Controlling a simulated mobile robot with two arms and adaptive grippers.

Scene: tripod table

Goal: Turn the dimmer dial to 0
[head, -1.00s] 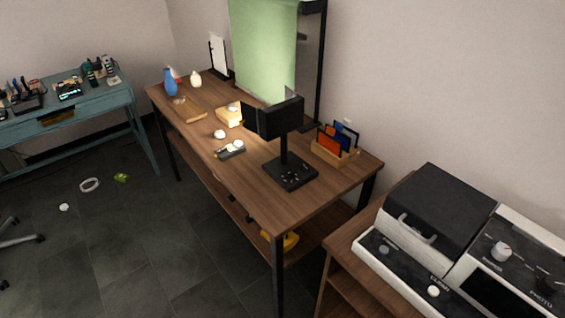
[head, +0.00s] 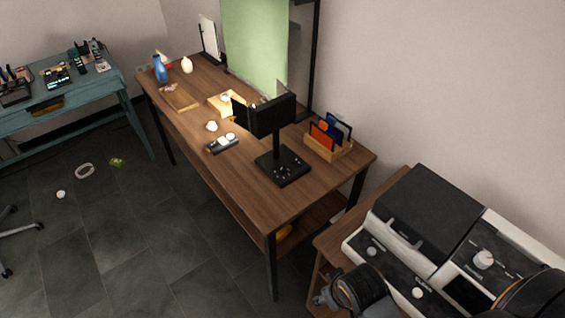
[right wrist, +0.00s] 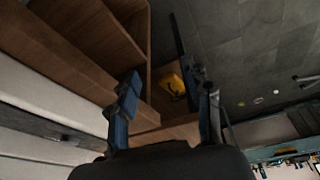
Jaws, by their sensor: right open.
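Several dials are in the head view, and I cannot read which is the dimmer. A small grey control box (head: 222,144) with white round knobs lies on the wooden table (head: 215,172). My right gripper (right wrist: 165,105) is open and empty in the right wrist view, beside the wooden shelf unit. My left gripper is not in view.
A wooden organiser (head: 331,148) with coloured cards stands right of the lamp. A blue vase (head: 160,69) and a wooden tray (head: 180,98) sit at the table's far end. A yellow object (right wrist: 171,84) is below in the wrist view.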

